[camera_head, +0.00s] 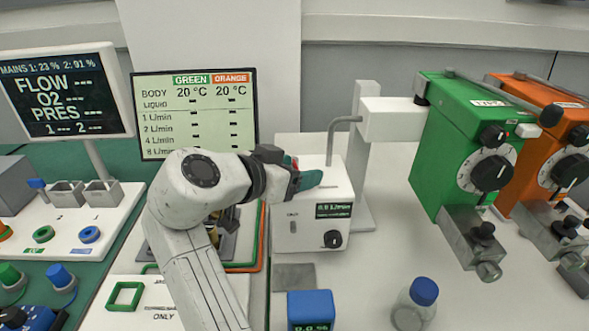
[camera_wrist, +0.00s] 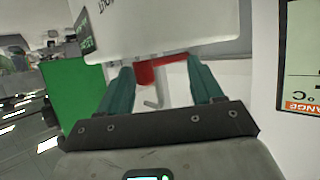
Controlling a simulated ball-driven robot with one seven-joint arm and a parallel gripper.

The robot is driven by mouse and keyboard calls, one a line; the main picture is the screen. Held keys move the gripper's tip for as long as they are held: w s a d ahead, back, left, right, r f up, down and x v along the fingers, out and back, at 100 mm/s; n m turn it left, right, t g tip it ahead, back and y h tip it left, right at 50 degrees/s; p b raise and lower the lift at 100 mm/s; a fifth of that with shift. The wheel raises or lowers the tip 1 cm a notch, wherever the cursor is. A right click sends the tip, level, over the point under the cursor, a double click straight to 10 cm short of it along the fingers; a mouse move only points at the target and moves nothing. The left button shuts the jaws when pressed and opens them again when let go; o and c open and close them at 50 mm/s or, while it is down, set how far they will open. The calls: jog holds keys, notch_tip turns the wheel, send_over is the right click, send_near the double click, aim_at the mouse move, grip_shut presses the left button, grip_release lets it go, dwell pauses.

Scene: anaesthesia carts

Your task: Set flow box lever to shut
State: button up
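The flow box (camera_head: 305,236) is a white box with a small dark flow display and a black knob on its front. It also shows upside down in the wrist view (camera_wrist: 165,25). A red lever (camera_wrist: 148,73) shows in the wrist view at the edge of the box, with a bar reaching to the right. My gripper (camera_head: 318,180) is over the top of the box in the head view. In the wrist view its teal fingers (camera_wrist: 162,68) stand apart, with the lever showing between them. I cannot tell whether they touch it. The gripper hides most of the lever in the head view.
A bent grey pipe (camera_head: 331,140) rises behind the gripper. A green vaporizer (camera_head: 445,150) and an orange one (camera_head: 535,190) stand at the right. A blue box (camera_head: 311,306) and a blue-capped bottle (camera_head: 413,305) stand in front. A readings screen (camera_head: 195,112) is behind my arm.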

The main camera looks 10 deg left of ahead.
jog(key=shift+s+a, duration=0.15)
jog(key=shift+s+a+r, duration=0.1)
jog(key=shift+s+a, duration=0.05)
jog(key=shift+s, duration=0.1)
jog(key=v, duration=1)
jog(key=shift+r, duration=0.1)
jog(key=shift+c, duration=0.4)
